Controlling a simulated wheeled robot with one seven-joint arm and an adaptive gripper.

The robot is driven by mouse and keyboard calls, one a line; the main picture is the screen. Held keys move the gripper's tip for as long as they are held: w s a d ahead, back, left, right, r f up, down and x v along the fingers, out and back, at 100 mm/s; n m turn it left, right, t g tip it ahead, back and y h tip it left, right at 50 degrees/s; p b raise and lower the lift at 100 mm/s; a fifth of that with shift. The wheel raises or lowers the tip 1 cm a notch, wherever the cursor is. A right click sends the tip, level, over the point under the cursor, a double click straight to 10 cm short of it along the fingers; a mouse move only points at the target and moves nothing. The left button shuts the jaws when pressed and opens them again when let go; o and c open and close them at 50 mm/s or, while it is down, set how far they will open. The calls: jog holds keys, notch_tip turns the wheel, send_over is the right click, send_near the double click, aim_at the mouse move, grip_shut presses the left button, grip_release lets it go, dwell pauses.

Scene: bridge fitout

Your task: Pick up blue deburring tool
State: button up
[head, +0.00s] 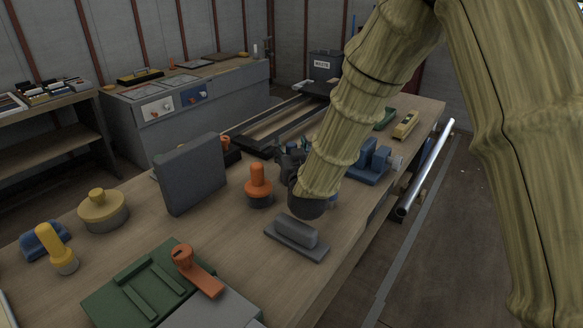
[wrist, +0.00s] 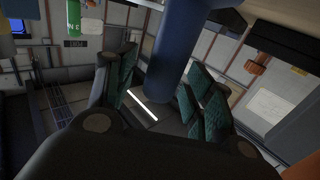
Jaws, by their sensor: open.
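A dark blue cylinder, seemingly the blue deburring tool (wrist: 176,42), shows large in the wrist view. It enters from the top edge and reaches into the space between the finger pads. My gripper (wrist: 160,88) is open, with teal-padded fingers on both sides of the cylinder; I cannot tell whether any pad touches it. In the head view my arm comes down from the upper right and my gripper (head: 292,163) shows as dark parts low over the workbench (head: 345,228). There the tool is mostly hidden by my arm; a small blue patch shows beside it.
An orange-handled tool (head: 259,186) and a grey block on a plate (head: 297,238) stand close to the arm. A dark upright panel (head: 189,174) is farther left. Blue blocks (head: 372,161) stand just right of the arm. Yellow-topped items and a green plate (head: 140,287) lie nearer.

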jog(key=c, duration=1.1)
jog(key=shift+c, duration=0.2)
